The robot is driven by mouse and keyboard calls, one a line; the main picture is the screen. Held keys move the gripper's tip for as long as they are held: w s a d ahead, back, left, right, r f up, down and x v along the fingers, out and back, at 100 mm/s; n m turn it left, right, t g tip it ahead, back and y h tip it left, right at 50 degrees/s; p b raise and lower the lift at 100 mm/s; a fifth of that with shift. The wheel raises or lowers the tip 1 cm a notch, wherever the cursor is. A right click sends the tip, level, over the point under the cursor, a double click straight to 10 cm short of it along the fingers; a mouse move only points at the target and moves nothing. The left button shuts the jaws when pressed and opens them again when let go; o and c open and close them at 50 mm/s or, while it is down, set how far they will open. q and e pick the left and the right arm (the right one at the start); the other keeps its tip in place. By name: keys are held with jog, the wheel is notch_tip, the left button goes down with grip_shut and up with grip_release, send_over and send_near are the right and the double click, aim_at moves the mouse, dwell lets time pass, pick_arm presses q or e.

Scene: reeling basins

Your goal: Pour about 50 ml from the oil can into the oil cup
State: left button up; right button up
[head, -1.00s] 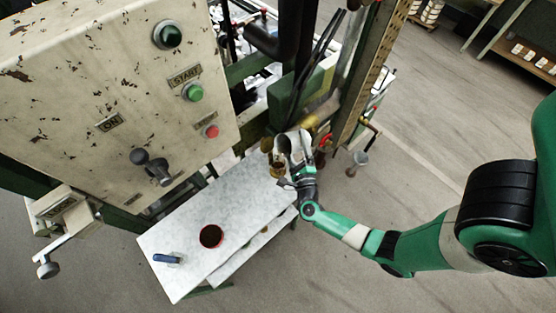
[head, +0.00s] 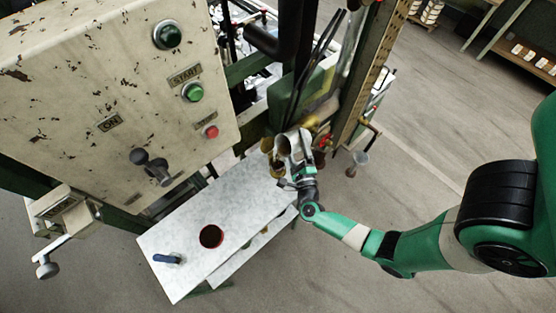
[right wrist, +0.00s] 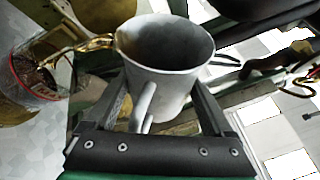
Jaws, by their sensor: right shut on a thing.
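The oil can (right wrist: 165,75) is a pale grey metal jug with a side handle. My right gripper (head: 300,178) is shut on its handle side, and the right wrist view shows the fingers (right wrist: 150,118) around it. The can (head: 296,149) is tilted beside the machine frame, its mouth partly showing. A thin golden strand (right wrist: 96,43) lies at its lip and runs left; it looks like oil. A clear round vessel with a red ring (right wrist: 38,80), probably the oil cup, is at the left there, apart from the can. Its fill level is unclear. My left gripper is out of view.
A pale tabletop (head: 190,225) below carries a dark red-rimmed round opening or bowl (head: 211,236) and a blue-handled item (head: 167,259). The worn control panel (head: 110,90) stands at left. Green machine posts and brass parts crowd the can; floor at right is open.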

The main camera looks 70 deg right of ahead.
jog(key=shift+r, duration=0.1)
dwell(0.4)
jog(key=r+m+p, duration=0.1)
jog(key=p, duration=0.2)
jog(key=shift+d+r+m+g+y, duration=0.1)
jog(key=shift+r+m+g+y, duration=0.25)
jog(key=shift+m+g+y, duration=0.05)
jog(key=shift+s+f+m+y+p, duration=0.1)
jog(key=shift+m+y+p, duration=0.3)
jog(key=shift+m+p, duration=0.5)
jog(key=shift+f+b, duration=0.45)
jog(key=shift+f, duration=0.1)
jog(key=shift+f+m+y, duration=0.25)
jog(key=shift+m+y, duration=0.05)
jog(key=shift+m, duration=0.2)
jog(key=shift+d+f+m, duration=0.2)
jog(key=shift+f+m, duration=0.1)
jog(key=shift+m, duration=0.1)
